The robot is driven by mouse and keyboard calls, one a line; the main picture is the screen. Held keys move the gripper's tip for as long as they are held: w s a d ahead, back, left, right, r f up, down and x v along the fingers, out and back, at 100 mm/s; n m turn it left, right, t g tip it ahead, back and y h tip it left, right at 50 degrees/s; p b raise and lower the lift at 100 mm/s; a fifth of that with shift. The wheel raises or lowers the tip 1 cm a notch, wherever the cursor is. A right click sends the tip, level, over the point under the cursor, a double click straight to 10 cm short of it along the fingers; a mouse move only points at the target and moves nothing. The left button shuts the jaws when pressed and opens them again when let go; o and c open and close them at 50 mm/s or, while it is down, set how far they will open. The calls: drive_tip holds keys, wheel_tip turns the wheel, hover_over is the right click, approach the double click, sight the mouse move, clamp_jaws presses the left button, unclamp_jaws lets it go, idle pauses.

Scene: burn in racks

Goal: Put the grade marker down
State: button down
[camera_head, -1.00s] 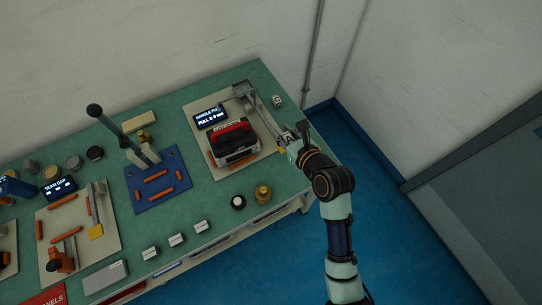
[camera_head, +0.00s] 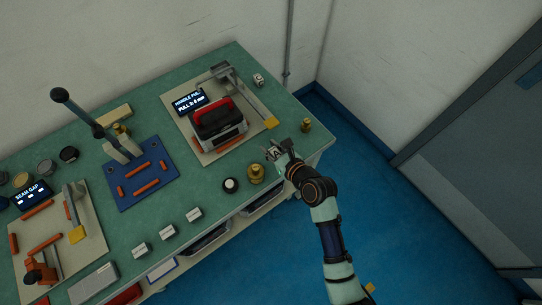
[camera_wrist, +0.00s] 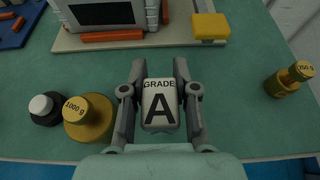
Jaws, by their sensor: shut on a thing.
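The grade marker (camera_wrist: 160,106), a small white block lettered "GRADE A", sits between the two grey fingers in the wrist view. My gripper (camera_wrist: 160,100) is shut on it, one finger on each side. In the head view my gripper (camera_head: 274,152) is over the green bench top near its front right edge, with the marker (camera_head: 277,153) small at the fingertips. I cannot tell whether the marker's underside touches the bench.
A 1000 g brass weight (camera_wrist: 88,118) and a black, white-topped knob (camera_wrist: 45,108) stand left of my gripper; a smaller brass weight (camera_wrist: 289,79) stands right. A fixture plate (camera_head: 205,148) with a red-and-black device (camera_head: 217,119) lies behind. Several white blocks (camera_head: 167,231) line the front.

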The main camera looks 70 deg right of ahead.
wheel_tip(320, 180, down, 5)
drive_tip(key=shift+r+b, duration=0.1)
drive_tip(key=shift+b, duration=1)
drive_tip(key=c, duration=0.9)
unclamp_jaws()
